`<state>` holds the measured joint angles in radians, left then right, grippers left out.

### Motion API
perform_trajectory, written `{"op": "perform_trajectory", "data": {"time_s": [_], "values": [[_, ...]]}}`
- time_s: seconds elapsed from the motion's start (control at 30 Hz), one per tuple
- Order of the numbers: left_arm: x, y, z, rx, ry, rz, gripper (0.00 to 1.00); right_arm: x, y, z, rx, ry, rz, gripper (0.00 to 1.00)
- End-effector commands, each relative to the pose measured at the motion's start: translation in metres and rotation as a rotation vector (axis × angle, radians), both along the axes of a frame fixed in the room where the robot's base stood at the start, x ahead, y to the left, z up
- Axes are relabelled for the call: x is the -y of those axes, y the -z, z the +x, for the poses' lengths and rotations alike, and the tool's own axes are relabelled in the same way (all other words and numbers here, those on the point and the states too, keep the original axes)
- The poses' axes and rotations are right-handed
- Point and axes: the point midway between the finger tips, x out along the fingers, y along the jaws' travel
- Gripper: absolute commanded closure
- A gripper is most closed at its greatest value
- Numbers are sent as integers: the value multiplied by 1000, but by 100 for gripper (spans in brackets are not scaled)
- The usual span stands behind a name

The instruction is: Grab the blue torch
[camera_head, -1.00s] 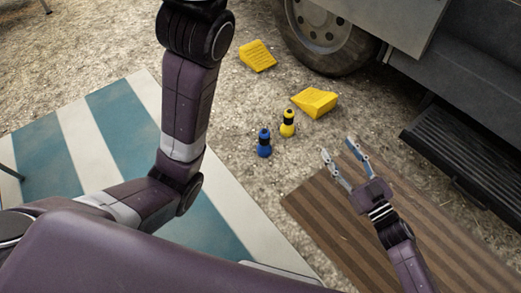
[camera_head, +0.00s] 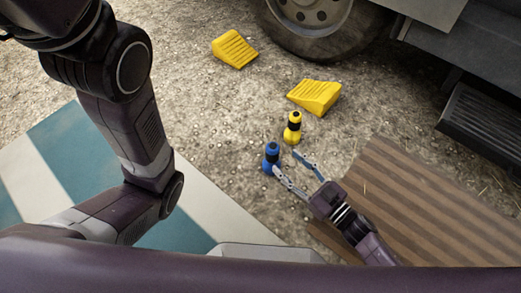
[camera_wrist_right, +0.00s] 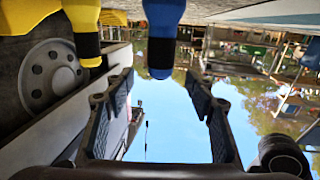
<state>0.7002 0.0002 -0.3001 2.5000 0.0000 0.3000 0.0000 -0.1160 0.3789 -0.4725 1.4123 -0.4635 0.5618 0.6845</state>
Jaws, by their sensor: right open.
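The blue torch (camera_head: 271,157) stands upright on the gravel, with a dark band around its middle. My right gripper (camera_head: 287,163) is open and empty. One fingertip appears beside the torch's lower part in the head view; I cannot tell whether it touches. In the right wrist view, which is upside down, the blue torch (camera_wrist_right: 163,30) hangs into the picture roughly between and beyond the open fingers. A similar yellow torch (camera_head: 292,128) stands just behind it, and shows at the upper left of the wrist view (camera_wrist_right: 84,22). My left arm is in view, but its gripper is not.
Two yellow wheel chocks (camera_head: 314,96) (camera_head: 234,49) lie behind the torches, near the van's wheel (camera_head: 308,15). A brown striped mat (camera_head: 420,215) lies to the right. A blue and white striped mat (camera_head: 215,215) lies to the left. A dark step (camera_head: 485,130) is at the right.

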Motion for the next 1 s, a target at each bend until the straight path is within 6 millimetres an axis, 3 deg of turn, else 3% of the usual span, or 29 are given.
{"op": "perform_trajectory", "data": {"time_s": [0.6, 1.0], "values": [[0, 52, 0, 1, 0, 0, 84, -47, -3, 45, 5, -2, 1, 50], [0, 55, -1, 1, 0, 0, 84, -56, -7, 54, 1, -1, 1, 50]]}}
